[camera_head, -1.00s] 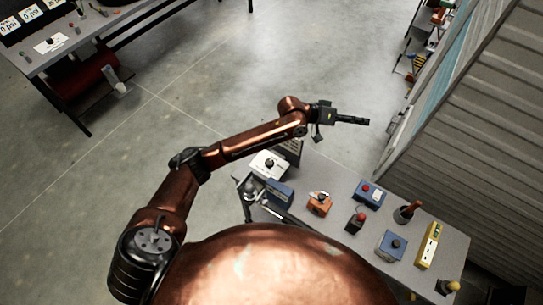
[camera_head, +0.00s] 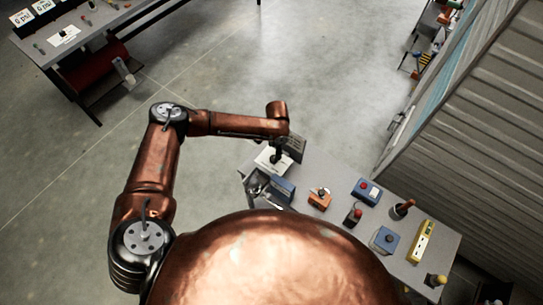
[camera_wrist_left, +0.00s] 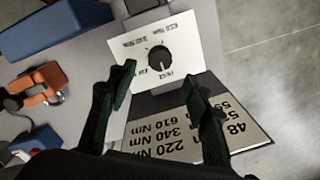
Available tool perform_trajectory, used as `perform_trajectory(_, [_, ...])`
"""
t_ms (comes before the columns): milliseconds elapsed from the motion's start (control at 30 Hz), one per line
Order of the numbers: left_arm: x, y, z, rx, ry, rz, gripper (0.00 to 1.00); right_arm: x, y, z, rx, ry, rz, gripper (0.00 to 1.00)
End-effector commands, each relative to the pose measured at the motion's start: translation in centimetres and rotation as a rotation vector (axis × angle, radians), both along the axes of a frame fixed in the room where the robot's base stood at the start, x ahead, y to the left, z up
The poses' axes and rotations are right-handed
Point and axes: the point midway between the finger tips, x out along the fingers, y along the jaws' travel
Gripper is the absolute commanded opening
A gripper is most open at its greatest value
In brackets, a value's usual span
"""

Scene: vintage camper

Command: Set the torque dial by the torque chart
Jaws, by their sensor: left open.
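The torque dial is a black knob (camera_wrist_left: 158,60) on a white panel (camera_wrist_left: 190,40) with printed marks around it, too blurred to read fully. In the head view the white panel (camera_head: 264,163) is at the bench's left end. The torque chart (camera_wrist_left: 185,140) is a plate with upside-down figures, among them 220, 340 and 610 Nm; its lower part is hidden by my gripper. It stands behind the panel in the head view (camera_head: 295,148). My left gripper (camera_wrist_left: 158,78) is open and empty, pointing at the knob, with its fingers either side and apparently not touching it.
A corrugated wall (camera_head: 480,120) stands right. Open floor (camera_head: 260,70) lies beyond.

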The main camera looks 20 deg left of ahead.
Motion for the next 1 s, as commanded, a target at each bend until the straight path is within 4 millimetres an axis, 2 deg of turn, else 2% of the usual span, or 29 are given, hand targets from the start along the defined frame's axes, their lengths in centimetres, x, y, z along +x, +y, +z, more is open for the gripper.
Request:
perform_trajectory(300, [0.1, 0.1, -4.9, 0.001, 0.001, 0.001, 0.45, -0.1, -0.5, 0.7, -0.005, 0.001, 0.001, 0.4])
perform_trajectory(433, [0.2, 0.1, -6.3, -0.001, 0.002, 0.001, 0.45, -0.2, -0.7, 0.9, -0.007, 0.002, 0.001, 0.4])
perform_trajectory(600, [0.2, 0.2, -7.1, -0.002, 0.0, 0.001, 0.45, -0.2, -0.7, 0.9, -0.008, 0.003, 0.001, 0.4])
perform_trajectory(833, [0.2, 0.2, -7.1, -0.002, 0.0, 0.001, 0.44, -0.2, -0.7, 0.9, -0.008, 0.003, 0.001, 0.4])
perform_trajectory(1000, [0.2, 0.2, -7.1, -0.002, 0.0, 0.002, 0.33, -0.3, -0.7, 0.9, -0.008, 0.003, 0.001, 0.4])
